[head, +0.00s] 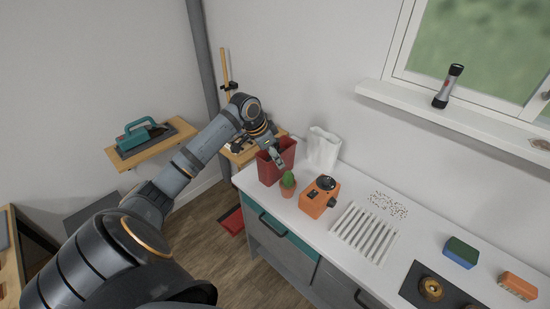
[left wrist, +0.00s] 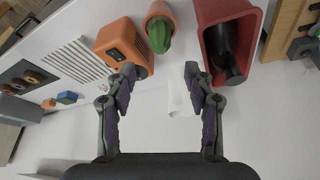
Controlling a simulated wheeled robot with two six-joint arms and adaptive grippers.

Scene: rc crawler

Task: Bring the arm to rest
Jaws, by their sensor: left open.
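My left arm reaches in from the left in the head view. Its gripper (head: 277,156) is over the counter's far left end, close to the red bin. In the left wrist view the gripper (left wrist: 160,75) is open, with nothing between its fingers. The red bin (head: 268,170) shows in the wrist view (left wrist: 248,28) with a dark object (left wrist: 230,55) inside. An orange device (head: 317,200) and a small potted cactus (head: 288,181) stand beside the bin. A white bag (head: 324,147) stands behind, near the wall. My right gripper is in neither view.
The white counter (head: 350,185) holds a slatted rack (head: 363,232), a blue-green sponge (head: 460,252), an orange brush (head: 518,285) and a dark plate with a brass ring (head: 431,289). A flashlight (head: 448,87) stands on the sill. A wall shelf (head: 165,142) holds a teal tool (head: 140,134).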

